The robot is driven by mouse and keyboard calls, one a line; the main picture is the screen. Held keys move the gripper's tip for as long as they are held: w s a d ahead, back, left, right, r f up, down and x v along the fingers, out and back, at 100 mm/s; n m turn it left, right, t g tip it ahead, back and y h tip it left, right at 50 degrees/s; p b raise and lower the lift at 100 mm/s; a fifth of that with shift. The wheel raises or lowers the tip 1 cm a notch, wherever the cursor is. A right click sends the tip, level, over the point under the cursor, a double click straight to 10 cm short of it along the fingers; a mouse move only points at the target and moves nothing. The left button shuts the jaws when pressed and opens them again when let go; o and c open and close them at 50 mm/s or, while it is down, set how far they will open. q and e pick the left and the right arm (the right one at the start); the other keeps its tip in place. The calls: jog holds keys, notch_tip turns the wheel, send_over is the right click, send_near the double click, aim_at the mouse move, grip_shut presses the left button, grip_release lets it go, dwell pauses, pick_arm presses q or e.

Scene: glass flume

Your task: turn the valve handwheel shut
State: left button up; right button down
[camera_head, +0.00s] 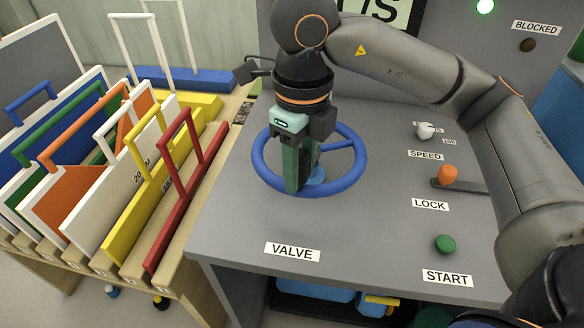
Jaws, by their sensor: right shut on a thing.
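The blue valve handwheel (357,171) lies flat above the grey console, behind the VALVE label (292,251). Its rim and a spoke on the right show, and part of its hub shows beside the fingers. My right gripper (297,186) points down over the wheel's near left part, with its green fingers shut on the wheel. The fingers and wrist hide part of the rim and hub, so I cannot tell exactly which part they grip. My left gripper is not in view.
The console (370,230) carries a white SPEED knob (425,131), an orange LOCK lever (447,174) and a green START button (445,244) to the right. A rack of framed coloured panels (185,200) stands close on the left.

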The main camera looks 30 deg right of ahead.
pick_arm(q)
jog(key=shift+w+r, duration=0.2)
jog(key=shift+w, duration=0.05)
pick_arm(e)
jog(key=shift+d+r, duration=0.1)
jog(key=shift+d, duration=0.15)
jog(key=c, duration=0.8)
grip_release()
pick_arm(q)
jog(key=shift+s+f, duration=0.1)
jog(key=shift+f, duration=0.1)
pick_arm(e)
jog(key=o, duration=0.3)
notch_tip(320, 180, up, 12)
jog(key=p, duration=0.3)
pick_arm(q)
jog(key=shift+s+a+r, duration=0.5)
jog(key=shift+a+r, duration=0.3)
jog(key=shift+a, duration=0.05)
pick_arm(e)
jog(key=shift+r, duration=0.2)
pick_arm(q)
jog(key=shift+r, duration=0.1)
pick_arm(e)
jog(key=shift+r, duration=0.1)
